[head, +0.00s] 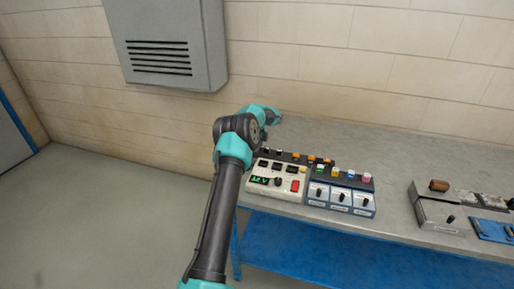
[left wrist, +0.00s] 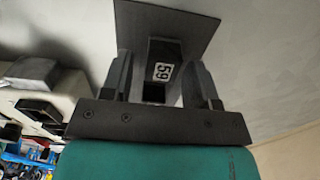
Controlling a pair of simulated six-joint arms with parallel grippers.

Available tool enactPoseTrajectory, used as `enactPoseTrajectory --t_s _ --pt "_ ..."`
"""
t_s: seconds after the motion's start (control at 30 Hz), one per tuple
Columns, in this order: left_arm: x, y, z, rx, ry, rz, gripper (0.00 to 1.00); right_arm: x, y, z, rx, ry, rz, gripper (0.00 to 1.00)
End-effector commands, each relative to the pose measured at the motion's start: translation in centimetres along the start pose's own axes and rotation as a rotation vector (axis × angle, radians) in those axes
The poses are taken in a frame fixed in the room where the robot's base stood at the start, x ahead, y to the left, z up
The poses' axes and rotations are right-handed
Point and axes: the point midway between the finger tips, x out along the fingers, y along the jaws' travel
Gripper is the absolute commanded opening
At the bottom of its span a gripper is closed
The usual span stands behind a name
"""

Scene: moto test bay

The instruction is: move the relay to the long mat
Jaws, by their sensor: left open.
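In the left wrist view a dark block with a white "59" label (left wrist: 162,71), which may be the relay, sits between the two fingers of my left gripper (left wrist: 159,62). The fingers are open, one on each side of it. Behind the block is a flat dark mat-like panel (left wrist: 190,22); I cannot tell whether it is the long mat or whether the block touches it. In the head view my left gripper (head: 272,116) is at the back of the bench by the wall, mostly hidden by its own arm. My right gripper is not in view.
On the grey bench (head: 390,150) stand a cream control box (head: 265,190) and a blue-grey switch unit (head: 340,200), close to my left arm. A grey box with a brown knob (head: 435,212) stands to the right. A grey vented cabinet (head: 165,45) hangs on the wall.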

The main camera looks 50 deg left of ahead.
Motion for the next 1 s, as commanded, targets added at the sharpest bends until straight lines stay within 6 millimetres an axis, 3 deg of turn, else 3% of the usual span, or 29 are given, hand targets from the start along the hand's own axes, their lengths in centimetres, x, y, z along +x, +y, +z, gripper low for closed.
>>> enactPoseTrajectory --t_s 0.27,0.8,1.0 --pt "-1.2 0.0 0.0 0.0 0.0 -0.002 0.55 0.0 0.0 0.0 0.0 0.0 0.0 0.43" --pt "-10.3 0.0 0.0 0.0 0.0 -0.002 0.55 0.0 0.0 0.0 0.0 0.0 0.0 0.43" --pt "-12.1 0.0 0.0 0.001 0.0 -0.001 0.55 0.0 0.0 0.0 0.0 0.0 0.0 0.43"
